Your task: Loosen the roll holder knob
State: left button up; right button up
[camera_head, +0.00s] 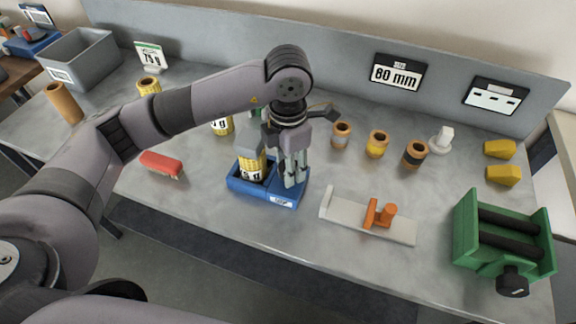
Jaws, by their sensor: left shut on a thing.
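The green roll holder (465,235) stands at the right front of the table, with two dark rollers across it. Its black knob (513,281) sticks out at the front, and no gripper is near it. My left gripper (270,165) is in the middle of the table, pointing down over a blue tray (283,202). It is shut on a yellow mesh roll (252,166) with a white label, which stands upright in or just above the tray. The gripper hides part of the roll, so I cannot tell whether it touches the tray floor. My right gripper is not in view.
A grey board with an orange clamp (381,213) lies between the tray and the roll holder. Several small rolls (377,143) stand behind it. Yellow blocks (499,149) lie behind the holder. A red brush (162,164) and a grey bin (84,60) are at the left.

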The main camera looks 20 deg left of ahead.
pick_arm(q)
jog(key=shift+n, duration=0.3)
dwell(0.4)
jog(key=o, duration=1.2)
jog(key=shift+c, duration=0.2)
notch_tip(320, 180, up, 12)
